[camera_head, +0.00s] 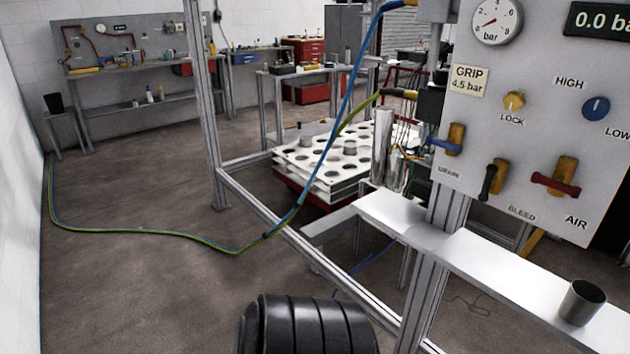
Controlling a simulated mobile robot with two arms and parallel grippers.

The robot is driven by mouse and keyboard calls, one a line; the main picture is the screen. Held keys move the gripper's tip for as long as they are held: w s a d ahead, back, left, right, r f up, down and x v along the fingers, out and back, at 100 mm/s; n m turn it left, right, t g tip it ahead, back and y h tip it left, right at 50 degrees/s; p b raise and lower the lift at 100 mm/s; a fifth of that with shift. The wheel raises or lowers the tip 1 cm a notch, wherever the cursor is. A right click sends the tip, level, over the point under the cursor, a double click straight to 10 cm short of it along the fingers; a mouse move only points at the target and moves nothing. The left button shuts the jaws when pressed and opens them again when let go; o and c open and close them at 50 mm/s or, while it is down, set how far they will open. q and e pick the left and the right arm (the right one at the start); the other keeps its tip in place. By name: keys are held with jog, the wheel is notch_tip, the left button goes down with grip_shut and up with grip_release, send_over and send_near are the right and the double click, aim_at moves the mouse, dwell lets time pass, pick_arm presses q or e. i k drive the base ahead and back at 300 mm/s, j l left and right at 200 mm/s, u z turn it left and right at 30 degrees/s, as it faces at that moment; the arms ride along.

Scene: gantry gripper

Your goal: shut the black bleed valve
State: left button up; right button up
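The black bleed valve (488,182) is on the lower part of the white panel (545,120) at the right. It has a brass body, and its black handle points downward, tilted slightly left. The BLEED label (521,213) is below it, to the right. Neither my left nor my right gripper is in view.
The AIR valve (556,180) with a red, nearly level handle is right of the bleed valve. A blue-handled valve (446,142) is to its left. LOCK (513,101) and HIGH/LOW (596,109) knobs sit above. A metal cup (582,302) stands on the shelf (500,262) below. The display reads 0.0.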

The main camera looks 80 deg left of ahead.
aim_at(483, 197)
jog(key=u, duration=1.7)
